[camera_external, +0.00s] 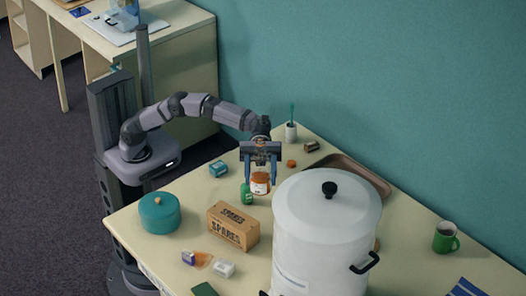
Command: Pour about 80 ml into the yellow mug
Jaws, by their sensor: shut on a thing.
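My gripper (260,171) points down over the table, with its blue fingers on either side of a small orange and white container (260,186). It is shut on this container, which looks upright; I cannot tell whether it touches the table. A green bottle or box (246,194) is close beside it on the left. I see no yellow mug. A green mug (444,239) stands at the far right. A small tan patch (377,244) shows at the right edge of the big white pot (318,235); I cannot tell what it is.
The tall lidded pot blocks the middle front and hides table behind it. A SPARES box (233,228), teal pot (160,213) and teal box (218,169) stand left. A brown tray (352,172) and a white cup (291,132) are at the back. The table near the green mug is clear.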

